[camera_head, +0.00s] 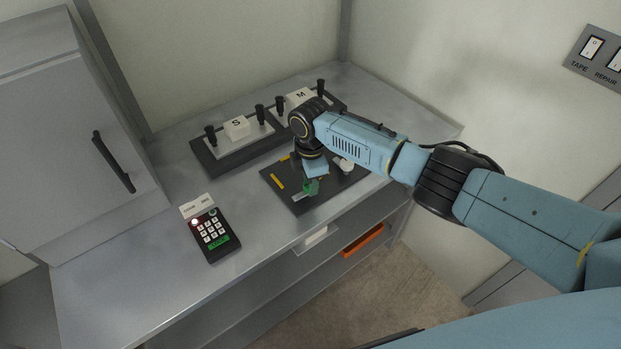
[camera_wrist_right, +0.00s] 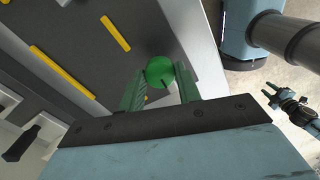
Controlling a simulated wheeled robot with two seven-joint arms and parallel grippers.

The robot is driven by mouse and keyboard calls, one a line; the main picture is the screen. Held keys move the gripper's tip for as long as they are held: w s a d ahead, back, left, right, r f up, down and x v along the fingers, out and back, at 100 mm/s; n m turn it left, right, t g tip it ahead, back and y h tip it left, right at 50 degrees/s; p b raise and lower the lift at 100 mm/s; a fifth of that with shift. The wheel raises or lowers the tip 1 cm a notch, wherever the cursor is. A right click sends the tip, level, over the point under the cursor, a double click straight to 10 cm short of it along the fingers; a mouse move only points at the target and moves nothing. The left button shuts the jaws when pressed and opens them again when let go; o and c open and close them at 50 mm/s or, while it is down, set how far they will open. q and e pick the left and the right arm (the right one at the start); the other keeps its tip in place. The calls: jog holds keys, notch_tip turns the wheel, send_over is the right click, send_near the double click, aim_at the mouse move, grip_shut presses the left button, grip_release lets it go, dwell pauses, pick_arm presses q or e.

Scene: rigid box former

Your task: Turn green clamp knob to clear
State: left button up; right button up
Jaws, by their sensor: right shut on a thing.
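The green clamp knob (camera_wrist_right: 160,71) is round with a dark mark on its rim. In the right wrist view it sits between the green fingers of my right gripper (camera_wrist_right: 160,88), which is shut on it. In the head view the right gripper (camera_head: 312,180) reaches down over the dark plate (camera_head: 288,196), and a green part (camera_head: 311,187) shows just below it. The arm hides part of the plate. My left gripper is not in the head view.
Two fixtures with black handles, marked S (camera_head: 237,127) and M (camera_head: 299,96), stand behind the plate. A grey cabinet (camera_head: 70,130) is at the left. An orange thing (camera_head: 362,240) lies on the lower shelf.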

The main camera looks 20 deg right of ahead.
jog(key=shift+n, duration=0.5)
jog(key=o, duration=1)
jog(key=shift+c, duration=0.2)
notch_tip(320, 180, up, 14)
jog(key=shift+f+p, duration=0.25)
jog(key=shift+p, duration=0.05)
